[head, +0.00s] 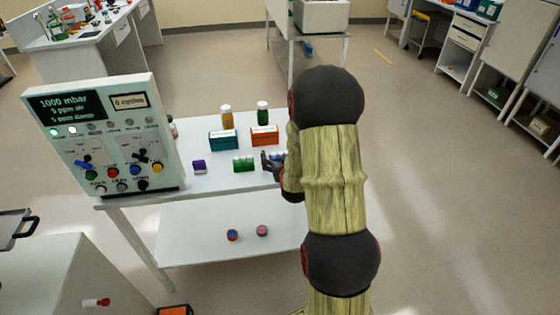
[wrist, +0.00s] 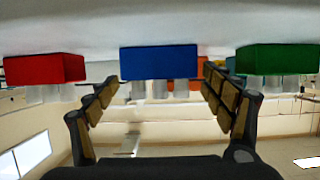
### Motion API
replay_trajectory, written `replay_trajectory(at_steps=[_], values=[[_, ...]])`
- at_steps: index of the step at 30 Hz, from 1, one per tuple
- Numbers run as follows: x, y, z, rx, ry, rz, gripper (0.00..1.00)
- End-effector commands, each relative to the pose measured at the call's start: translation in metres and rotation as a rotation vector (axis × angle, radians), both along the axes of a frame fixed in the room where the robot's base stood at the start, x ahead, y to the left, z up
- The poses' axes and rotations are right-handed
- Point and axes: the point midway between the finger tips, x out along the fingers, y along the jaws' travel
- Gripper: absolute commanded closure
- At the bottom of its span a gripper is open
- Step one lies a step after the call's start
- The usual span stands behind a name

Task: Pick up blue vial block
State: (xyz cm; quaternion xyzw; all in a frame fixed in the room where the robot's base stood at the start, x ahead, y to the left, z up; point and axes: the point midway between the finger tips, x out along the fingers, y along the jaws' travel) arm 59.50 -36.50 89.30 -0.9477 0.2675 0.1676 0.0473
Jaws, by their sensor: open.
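The blue vial block (wrist: 160,62) is centred in the wrist view, which is upside down, with clear vials on it. It stands on the white table. My gripper (wrist: 161,90) is open, its padded fingers to either side of the block in the picture; the block looks to be just ahead of the fingertips, and I see no contact.
A green vial block (head: 243,164) stands close by, also in the wrist view (wrist: 278,60). A red block (wrist: 45,69) is on the other side.

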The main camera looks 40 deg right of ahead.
Motion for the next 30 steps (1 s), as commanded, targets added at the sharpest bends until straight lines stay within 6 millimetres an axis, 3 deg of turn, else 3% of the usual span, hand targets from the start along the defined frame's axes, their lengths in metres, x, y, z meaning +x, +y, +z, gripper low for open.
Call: replay_trajectory(at_steps=[2, 30], values=[[-0.0001, 0.0001, 0.0003, 0.0, 0.0, 0.0, 0.19], [-0.0002, 0.0003, 0.0002, 0.0, 0.0, 0.0, 0.72]])
